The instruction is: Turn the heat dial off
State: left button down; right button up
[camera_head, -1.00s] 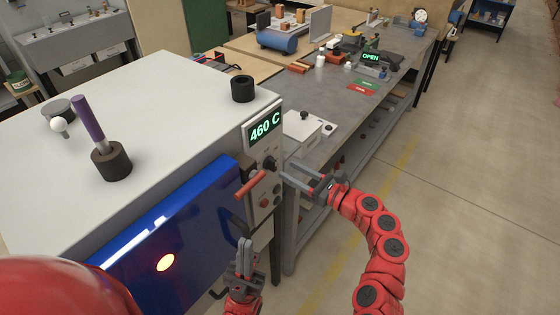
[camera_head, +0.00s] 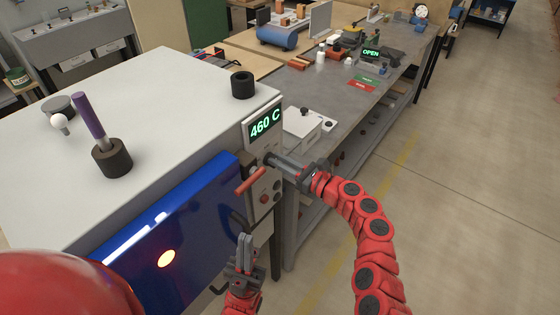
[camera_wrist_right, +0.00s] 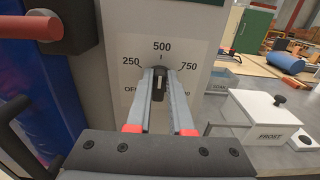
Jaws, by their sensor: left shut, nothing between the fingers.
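The heat dial (camera_wrist_right: 158,87) is a black knob on the front panel of the white furnace (camera_head: 150,95). Its printed scale shows 250, 500 and 750, and its pointer is up near 500. The green display (camera_head: 265,124) above reads 460 C. My right gripper (camera_head: 270,161) reaches the panel from the right. In the right wrist view its two grey fingers (camera_wrist_right: 160,88) lie on either side of the knob, closed against it. The fingers hide parts of the lower scale. My left gripper (camera_head: 243,238) is shut and empty, low in front of the blue door.
The blue furnace door (camera_head: 165,235) has a glowing round window. A red handle bar (camera_head: 250,181) sticks out close left of my right gripper. A black ring and a holder with a purple-handled tool (camera_head: 90,118) stand on top. A grey workbench (camera_head: 345,105) carries a white box (camera_head: 303,123).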

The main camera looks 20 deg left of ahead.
aim_at(267, 165)
grip_shut()
jog(key=n+b, duration=0.4)
jog(key=b, duration=0.1)
jog(key=s+f+n+b, duration=0.1)
jog(key=n+b, duration=0.4)
jog(key=f+n+b, duration=0.1)
jog(key=n+b, duration=0.4)
jog(key=shift+s+a, duration=0.25)
jog(key=shift+a, duration=0.05)
jog(key=shift+w+f+n+b, duration=0.1)
jog(key=shift+f+n+b, duration=0.1)
jog(key=shift+n+b, duration=2.7)
jog(key=shift+f+n+b, duration=0.15)
jog(key=shift+n+b, duration=1.95)
jog(key=shift+b, duration=1.6)
